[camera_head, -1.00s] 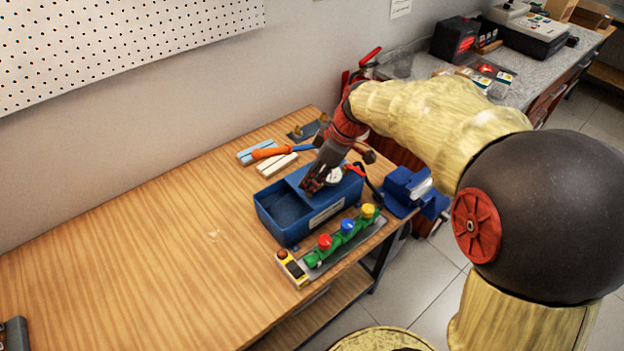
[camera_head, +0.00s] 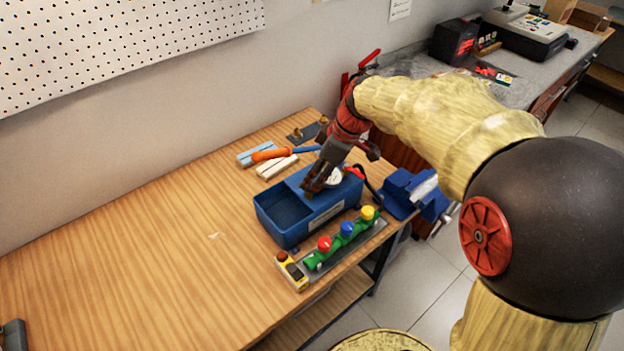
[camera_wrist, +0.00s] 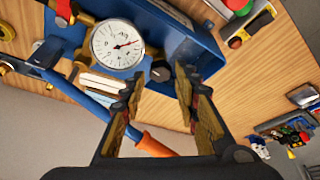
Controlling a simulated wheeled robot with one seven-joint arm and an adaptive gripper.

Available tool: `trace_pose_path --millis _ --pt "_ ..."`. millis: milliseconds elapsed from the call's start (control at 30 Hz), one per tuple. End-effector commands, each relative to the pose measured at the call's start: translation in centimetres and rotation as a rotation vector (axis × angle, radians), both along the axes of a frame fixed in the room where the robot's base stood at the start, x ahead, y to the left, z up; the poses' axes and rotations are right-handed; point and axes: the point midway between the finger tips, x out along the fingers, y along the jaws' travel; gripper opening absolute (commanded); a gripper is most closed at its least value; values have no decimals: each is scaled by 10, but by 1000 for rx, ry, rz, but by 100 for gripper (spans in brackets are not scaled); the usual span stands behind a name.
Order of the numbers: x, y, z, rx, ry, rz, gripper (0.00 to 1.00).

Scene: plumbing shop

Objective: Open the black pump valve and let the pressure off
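The blue test pump (camera_head: 268,222) is an open-topped blue box on the wooden bench, and its side shows in the wrist view (camera_wrist: 205,50). Its white round gauge (camera_wrist: 117,45) has a red needle resting off to the right. A small dark knob (camera_wrist: 160,71), which looks like the black valve, lies beside the gauge, between my fingertips. My gripper (camera_wrist: 160,82) is open, with a clear gap between its fingers. I cannot tell whether either finger touches the knob. In the head view my gripper (camera_head: 314,190) points down over the pump and hides the valve.
A strip with red, blue and yellow-topped green valves (camera_head: 346,236) lies in front of the pump. A blue vise (camera_head: 408,191) is at its right. An orange-handled tool (camera_head: 270,154) and pale blocks (camera_head: 277,166) lie behind. The bench's left side is mostly clear.

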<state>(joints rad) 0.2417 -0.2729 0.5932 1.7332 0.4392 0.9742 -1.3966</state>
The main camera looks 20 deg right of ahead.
Motion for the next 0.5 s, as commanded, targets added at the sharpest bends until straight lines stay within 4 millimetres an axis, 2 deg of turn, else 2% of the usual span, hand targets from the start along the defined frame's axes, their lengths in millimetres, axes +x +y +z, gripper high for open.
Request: trace_pose_path --millis 300,500 --pt "-14 -21 60 -1 -3 -3 31" --pt "-21 -29 85 -1 -1 -3 31"
